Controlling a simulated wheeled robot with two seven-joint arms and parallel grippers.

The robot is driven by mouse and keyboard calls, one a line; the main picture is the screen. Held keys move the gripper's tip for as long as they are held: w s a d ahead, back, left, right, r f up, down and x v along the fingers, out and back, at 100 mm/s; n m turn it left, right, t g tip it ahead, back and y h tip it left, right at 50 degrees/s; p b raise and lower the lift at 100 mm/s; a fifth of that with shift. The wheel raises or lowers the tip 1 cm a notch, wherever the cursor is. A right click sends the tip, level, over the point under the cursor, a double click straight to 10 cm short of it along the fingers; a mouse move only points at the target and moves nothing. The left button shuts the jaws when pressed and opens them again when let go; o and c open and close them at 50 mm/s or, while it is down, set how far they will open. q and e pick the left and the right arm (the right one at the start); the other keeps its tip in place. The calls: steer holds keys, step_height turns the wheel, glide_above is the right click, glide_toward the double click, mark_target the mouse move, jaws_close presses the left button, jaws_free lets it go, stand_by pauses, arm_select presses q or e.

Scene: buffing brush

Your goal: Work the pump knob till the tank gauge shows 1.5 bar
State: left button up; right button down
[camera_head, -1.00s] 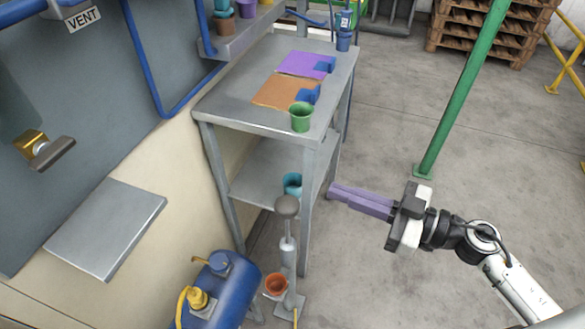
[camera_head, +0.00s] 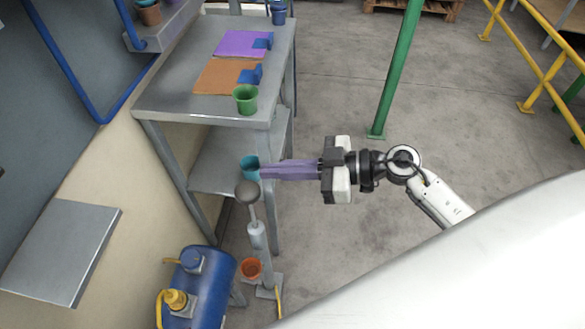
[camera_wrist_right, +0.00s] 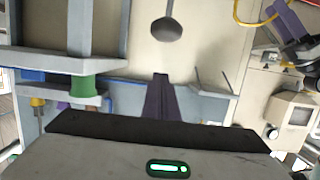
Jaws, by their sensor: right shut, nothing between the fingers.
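The pump knob (camera_head: 247,192) is a dark grey rounded cap on a thin rod above the grey pump body (camera_head: 256,236). It also shows at the top of the right wrist view (camera_wrist_right: 168,28). The blue tank (camera_head: 212,292) lies at the lower left of the pump, with a yellow fitting on it. I cannot make out a gauge dial or reading. My right gripper (camera_head: 263,171), with long purple fingers, is shut and empty. Its tips are just above and right of the knob in the head view; in the wrist view they are apart from it (camera_wrist_right: 161,78).
A grey table (camera_head: 165,100) stands behind the pump, holding a green cup (camera_head: 245,98) and coloured mats. A teal cup (camera_head: 250,167) is on its lower shelf. A green post (camera_head: 396,70) stands right; floor between is clear.

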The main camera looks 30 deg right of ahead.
steer(key=w+a+f, duration=0.1)
steer(key=w+a+f+b, duration=0.1)
steer(key=a+f, duration=0.1)
steer(key=shift+w+a+f, duration=0.15)
steer(key=shift+a+f, duration=0.1)
steer(key=shift+f, duration=0.05)
arm_select(q)
steer(key=shift+w+f, duration=0.2)
steer(key=shift+f, duration=0.35)
arm_select(e)
steer(key=shift+f, duration=0.75)
